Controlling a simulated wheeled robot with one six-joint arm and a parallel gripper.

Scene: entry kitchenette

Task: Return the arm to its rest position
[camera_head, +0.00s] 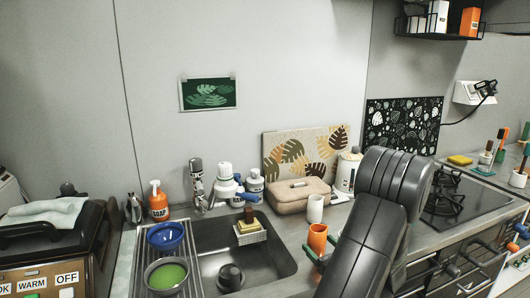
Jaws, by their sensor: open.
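My dark arm (365,245) rises from the bottom edge, right of the sink, and bends at a thick ribbed joint. It stands in front of the counter and hides part of it. My gripper (321,248) is mostly hidden behind the arm; only green fingertips show at the arm's left side. The jaws are open, with one tip on each side of an orange cup (318,238) in the picture. I cannot tell whether they touch it.
The sink (285,264) holds a dark cup (231,276). Blue (166,236) and green (166,276) bowls sit on the drying rack at left. A white cup (315,208) and a beige case (297,192) stand behind the orange cup. The stove (470,208) is right of my arm.

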